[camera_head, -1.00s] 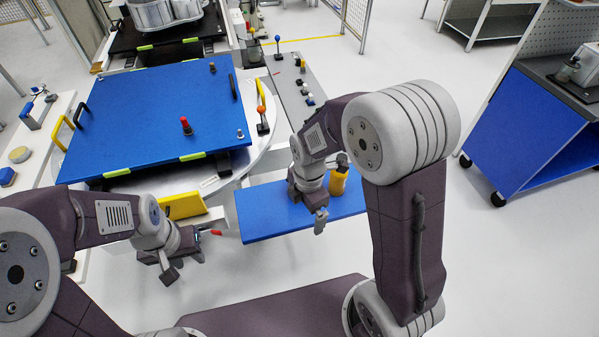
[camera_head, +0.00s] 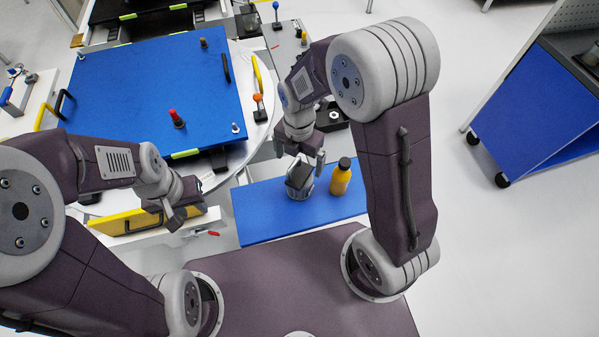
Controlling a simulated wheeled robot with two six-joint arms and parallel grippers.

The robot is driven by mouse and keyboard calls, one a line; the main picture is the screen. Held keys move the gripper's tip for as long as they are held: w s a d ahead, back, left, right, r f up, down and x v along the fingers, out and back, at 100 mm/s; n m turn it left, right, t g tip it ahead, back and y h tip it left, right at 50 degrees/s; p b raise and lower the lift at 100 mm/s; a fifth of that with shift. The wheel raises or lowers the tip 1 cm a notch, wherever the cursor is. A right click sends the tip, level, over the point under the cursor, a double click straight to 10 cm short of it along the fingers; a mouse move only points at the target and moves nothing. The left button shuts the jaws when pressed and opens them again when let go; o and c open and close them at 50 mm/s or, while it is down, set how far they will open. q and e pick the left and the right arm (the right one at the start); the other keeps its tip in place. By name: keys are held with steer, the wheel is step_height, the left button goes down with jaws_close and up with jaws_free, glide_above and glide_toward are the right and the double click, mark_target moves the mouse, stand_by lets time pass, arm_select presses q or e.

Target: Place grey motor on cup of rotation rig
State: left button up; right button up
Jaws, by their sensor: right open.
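A grey cylindrical part, which looks like the grey motor (camera_head: 299,192), stands on the blue board (camera_head: 262,222) in front of the round table. My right gripper (camera_head: 302,155) is open just above and behind it, fingers pointing down. I cannot tell whether the fingers touch it. My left gripper (camera_head: 182,215) is at the yellow bar below the blue panel, apart from the motor. Its jaw opening is unclear. A dark fixture (camera_head: 332,118) behind my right wrist is partly hidden. I cannot clearly make out the rig's cup.
A yellow bottle with a dark cap (camera_head: 341,177) stands right of the motor. The large blue panel (camera_head: 150,90) with a red knob (camera_head: 176,118) lies on the round table. A yellow bar (camera_head: 140,220) is near my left gripper. A blue cart (camera_head: 535,110) stands at right.

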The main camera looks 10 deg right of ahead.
mark_target(300, 175)
steer(key=f, duration=0.2)
steer(key=shift+s+f, duration=0.3)
steer(key=shift+f, duration=0.05)
steer(key=shift+w+f, duration=0.25)
steer(key=shift+f, duration=0.2)
steer(key=f, duration=0.4)
steer(key=shift+s, duration=0.25)
steer(key=shift+w+f, duration=0.15)
steer(key=shift+f, duration=0.4)
steer(key=shift+r, duration=0.1)
steer(key=c, duration=2.1)
